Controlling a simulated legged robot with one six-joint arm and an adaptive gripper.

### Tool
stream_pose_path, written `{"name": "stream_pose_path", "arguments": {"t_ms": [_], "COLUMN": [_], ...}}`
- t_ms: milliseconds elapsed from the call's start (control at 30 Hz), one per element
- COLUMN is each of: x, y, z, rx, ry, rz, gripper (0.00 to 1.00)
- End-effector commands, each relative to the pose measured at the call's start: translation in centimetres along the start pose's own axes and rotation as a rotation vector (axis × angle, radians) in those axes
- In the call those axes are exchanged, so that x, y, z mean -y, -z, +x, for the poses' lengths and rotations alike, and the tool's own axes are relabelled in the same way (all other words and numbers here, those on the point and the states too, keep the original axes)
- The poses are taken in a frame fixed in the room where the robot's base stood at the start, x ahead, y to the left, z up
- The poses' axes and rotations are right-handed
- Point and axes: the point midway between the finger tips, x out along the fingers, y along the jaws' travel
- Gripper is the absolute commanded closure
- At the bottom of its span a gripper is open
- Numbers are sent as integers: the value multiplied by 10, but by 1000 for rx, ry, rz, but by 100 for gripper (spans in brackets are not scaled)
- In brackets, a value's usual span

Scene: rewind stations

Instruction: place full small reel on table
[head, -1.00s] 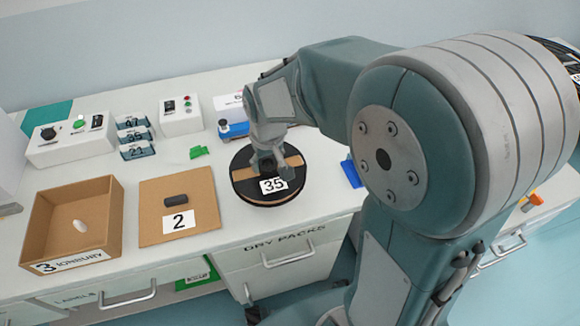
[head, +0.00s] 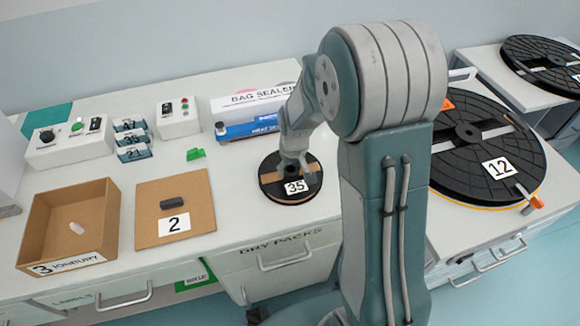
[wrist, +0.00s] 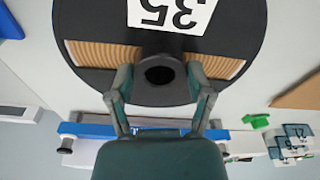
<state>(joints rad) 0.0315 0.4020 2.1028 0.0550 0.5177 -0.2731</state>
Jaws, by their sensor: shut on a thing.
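The small reel (head: 272,180) is a black disc with a tan wound band and a white label reading 35. In the head view it is at or just above the white table (head: 236,222), near the front edge; I cannot tell whether it touches. My gripper (head: 291,163) is over its middle, and in the wrist view my gripper (wrist: 160,88) has its fingers on both sides of the dark hub (wrist: 160,70), shut on it. The reel (wrist: 95,30) fills much of that view, tan winding showing either side of the hub.
A cardboard box (head: 100,218) and a brown mat (head: 150,228) labelled 2, bearing a dark cylinder, lie left. A green piece (head: 195,154) and the bag sealer boxes (head: 250,128) are behind. A big reel (head: 466,160) labelled 12 lies on the right stand.

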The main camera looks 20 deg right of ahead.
Motion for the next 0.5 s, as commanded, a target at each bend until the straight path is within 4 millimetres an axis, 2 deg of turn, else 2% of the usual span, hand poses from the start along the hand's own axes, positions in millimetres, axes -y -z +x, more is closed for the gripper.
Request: {"name": "stream_pose_path", "arguments": {"t_ms": [233, 267, 300, 500], "x": [3, 3, 3, 2], "y": [1, 1, 1, 1], "z": [1, 1, 1, 1], "rx": [-1, 0, 0, 0], "ry": [-2, -2, -2, -2], "rz": [-3, -3, -3, -2], "gripper": [94, 20, 2, 0]}}
